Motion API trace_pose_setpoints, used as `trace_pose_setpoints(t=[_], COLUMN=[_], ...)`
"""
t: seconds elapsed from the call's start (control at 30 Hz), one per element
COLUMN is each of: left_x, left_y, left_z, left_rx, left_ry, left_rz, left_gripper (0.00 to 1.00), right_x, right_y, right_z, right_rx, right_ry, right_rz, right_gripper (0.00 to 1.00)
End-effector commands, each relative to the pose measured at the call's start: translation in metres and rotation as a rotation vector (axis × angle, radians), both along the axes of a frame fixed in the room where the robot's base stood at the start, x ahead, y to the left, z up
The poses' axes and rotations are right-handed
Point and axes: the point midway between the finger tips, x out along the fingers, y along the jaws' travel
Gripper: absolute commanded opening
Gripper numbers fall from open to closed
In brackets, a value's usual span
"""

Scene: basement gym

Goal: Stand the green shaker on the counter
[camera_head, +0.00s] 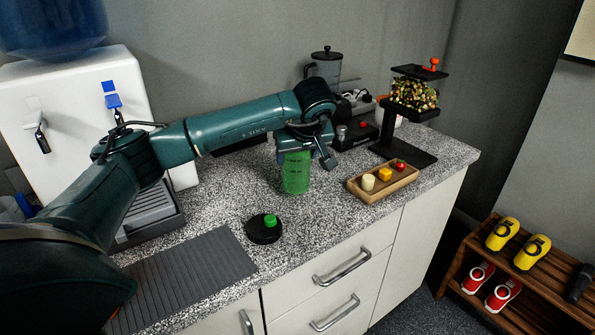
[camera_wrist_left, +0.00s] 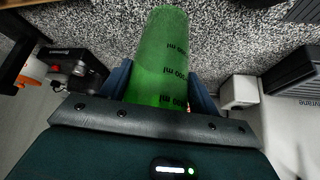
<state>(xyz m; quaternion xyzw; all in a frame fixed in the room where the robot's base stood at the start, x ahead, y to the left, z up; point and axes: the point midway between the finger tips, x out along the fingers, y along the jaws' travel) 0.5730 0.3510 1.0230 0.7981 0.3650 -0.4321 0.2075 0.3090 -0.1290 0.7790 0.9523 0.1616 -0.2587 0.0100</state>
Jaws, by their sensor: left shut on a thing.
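The green shaker (camera_head: 296,174) is a translucent green cup with dark volume marks. It looks upright over the speckled counter (camera_head: 335,222), its lower end at or just above the surface; I cannot tell whether it touches. My left gripper (camera_head: 298,147) is shut on the upper part of the shaker and hides its top. In the left wrist view the shaker (camera_wrist_left: 160,60) lies between the two blue fingers (camera_wrist_left: 160,88). My right gripper is not in view.
A black lid with a green cap (camera_head: 264,229) lies in front of the shaker, near a grey ribbed mat (camera_head: 190,280). A wooden tray (camera_head: 372,196) with small items is to the right. A blender (camera_head: 325,68) and a dispenser (camera_head: 420,112) stand behind. A water cooler (camera_head: 75,85) is at left.

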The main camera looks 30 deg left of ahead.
Motion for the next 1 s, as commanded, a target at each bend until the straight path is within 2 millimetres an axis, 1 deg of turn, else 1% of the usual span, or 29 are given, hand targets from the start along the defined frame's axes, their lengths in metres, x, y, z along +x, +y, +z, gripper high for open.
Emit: trace_pose_setpoints(t=[0.13, 0.33, 0.57, 0.7, 0.73, 0.9, 1.0], left_x=[0.0, 0.0, 0.0, 0.0, 0.0, 0.0, 0.0], left_y=[0.0, 0.0, 0.0, 0.0, 0.0, 0.0, 0.0], left_z=[-0.011, -0.038, -0.039, -0.043, -0.043, -0.043, -0.043], left_rx=[-0.001, -0.001, 0.0, -0.001, -0.001, -0.001, -0.001], left_ry=[-0.001, -0.001, -0.004, -0.003, -0.002, -0.001, -0.001], left_rz=[0.0, -0.001, -0.001, -0.001, 0.0, -0.001, -0.001], left_gripper=[0.3, 0.3, 0.3, 0.3, 0.63, 0.77, 0.83], right_x=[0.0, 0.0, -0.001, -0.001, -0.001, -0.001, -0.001], right_y=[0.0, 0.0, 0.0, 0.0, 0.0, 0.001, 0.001], right_z=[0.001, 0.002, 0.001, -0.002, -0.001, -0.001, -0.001], right_rx=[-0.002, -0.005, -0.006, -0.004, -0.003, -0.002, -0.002], right_ry=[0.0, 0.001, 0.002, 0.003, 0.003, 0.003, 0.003], right_rz=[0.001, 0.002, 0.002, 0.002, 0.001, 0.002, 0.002], right_gripper=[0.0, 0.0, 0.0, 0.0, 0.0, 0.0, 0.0])
